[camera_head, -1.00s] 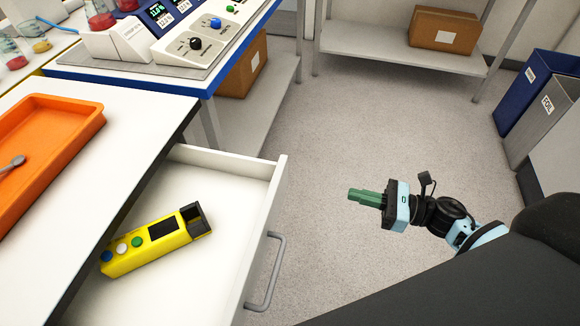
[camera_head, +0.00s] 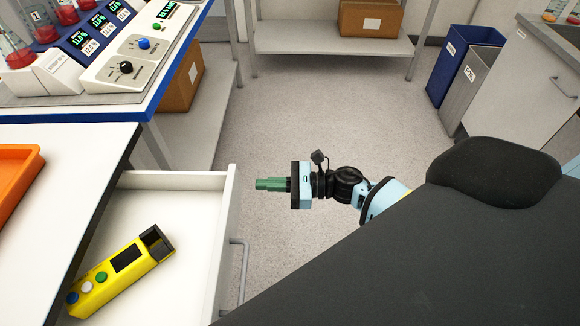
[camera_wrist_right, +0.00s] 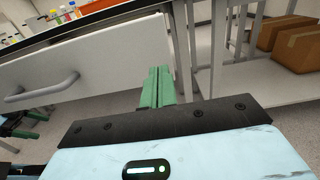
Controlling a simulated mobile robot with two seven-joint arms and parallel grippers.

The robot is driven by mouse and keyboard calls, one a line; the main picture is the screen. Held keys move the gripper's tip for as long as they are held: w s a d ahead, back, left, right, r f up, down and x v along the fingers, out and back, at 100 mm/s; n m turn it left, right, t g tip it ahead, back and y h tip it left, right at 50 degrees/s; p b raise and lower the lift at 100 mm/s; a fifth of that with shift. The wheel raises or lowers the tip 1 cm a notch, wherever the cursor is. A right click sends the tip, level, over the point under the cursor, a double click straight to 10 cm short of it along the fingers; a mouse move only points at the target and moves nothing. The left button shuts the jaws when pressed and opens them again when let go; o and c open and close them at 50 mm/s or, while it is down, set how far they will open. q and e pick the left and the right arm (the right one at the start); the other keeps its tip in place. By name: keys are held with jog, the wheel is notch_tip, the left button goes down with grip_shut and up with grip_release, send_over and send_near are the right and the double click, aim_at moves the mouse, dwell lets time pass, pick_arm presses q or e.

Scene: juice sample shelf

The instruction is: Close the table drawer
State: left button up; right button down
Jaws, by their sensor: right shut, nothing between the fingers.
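The table drawer (camera_head: 222,215) is white and stands open, pulled out to the right from under the white table top (camera_head: 75,195). A yellow handheld device (camera_head: 118,270) with a dark screen and coloured buttons lies inside it. The grey drawer handle (camera_head: 240,270) is on the drawer's front. My right gripper (camera_head: 258,184) is shut and empty, with green fingers pointing left at the drawer front near its far end, a small gap apart in the head view. The right wrist view shows the fingers (camera_wrist_right: 158,85) beside the drawer front (camera_wrist_right: 110,68) and its handle (camera_wrist_right: 42,91).
An orange tray (camera_head: 20,195) sits on the table top. A blue-edged bench (camera_head: 150,108) with instruments stands beyond, above a cardboard box (camera_head: 182,85). Blue (camera_head: 460,62) and grey (camera_head: 470,88) bins stand at the back right. The floor (camera_head: 310,95) between is clear.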

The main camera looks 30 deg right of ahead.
aim_at(239, 184)
jog(key=shift+x, duration=1.25)
jog(key=shift+w+a+p, duration=0.35)
jog(key=shift+a, duration=0.15)
pick_arm(q)
jog(key=shift+r, duration=0.4)
jog(key=shift+w+a, duration=0.1)
jog(key=shift+w, duration=0.1)
